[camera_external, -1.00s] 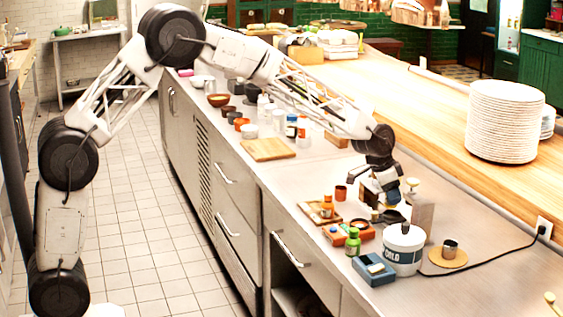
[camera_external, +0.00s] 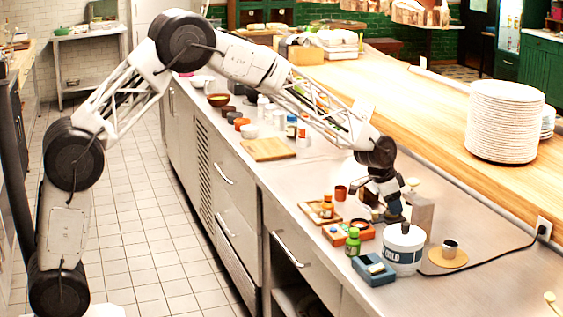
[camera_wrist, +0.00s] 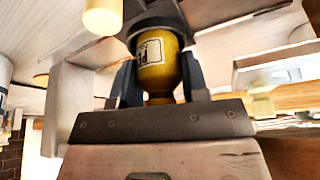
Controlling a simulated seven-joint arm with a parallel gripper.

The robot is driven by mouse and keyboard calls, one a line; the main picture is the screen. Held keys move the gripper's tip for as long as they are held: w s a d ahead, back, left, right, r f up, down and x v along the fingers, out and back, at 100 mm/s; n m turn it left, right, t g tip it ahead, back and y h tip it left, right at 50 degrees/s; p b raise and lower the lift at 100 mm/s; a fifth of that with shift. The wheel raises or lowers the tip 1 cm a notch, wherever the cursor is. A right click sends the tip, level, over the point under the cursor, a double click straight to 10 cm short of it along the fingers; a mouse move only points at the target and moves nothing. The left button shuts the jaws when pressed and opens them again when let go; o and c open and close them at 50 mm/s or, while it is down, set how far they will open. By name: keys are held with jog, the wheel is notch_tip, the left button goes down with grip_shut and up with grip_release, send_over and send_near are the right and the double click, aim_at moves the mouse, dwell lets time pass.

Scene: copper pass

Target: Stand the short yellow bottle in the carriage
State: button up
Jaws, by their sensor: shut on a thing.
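A short yellow bottle (camera_wrist: 155,66) with a pale label is between the two dark fingers of my gripper (camera_wrist: 160,80) in the wrist view. The gripper is shut on it. A dark round part is at the bottle's far end; I cannot tell whether it is a cap or something behind. The bottle is hidden there. I cannot tell for sure which thing is the carriage.
A white COLD tub (camera_external: 404,250) stands just in front of my gripper. A plate stack (camera_external: 503,122) stands back right.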

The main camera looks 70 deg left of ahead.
jog(key=shift+f, duration=0.15)
jog(key=o, duration=0.8)
jog(key=shift+c, duration=0.2)
jog(key=v, duration=1.2)
dwell(0.3)
jog(key=shift+r, duration=0.25)
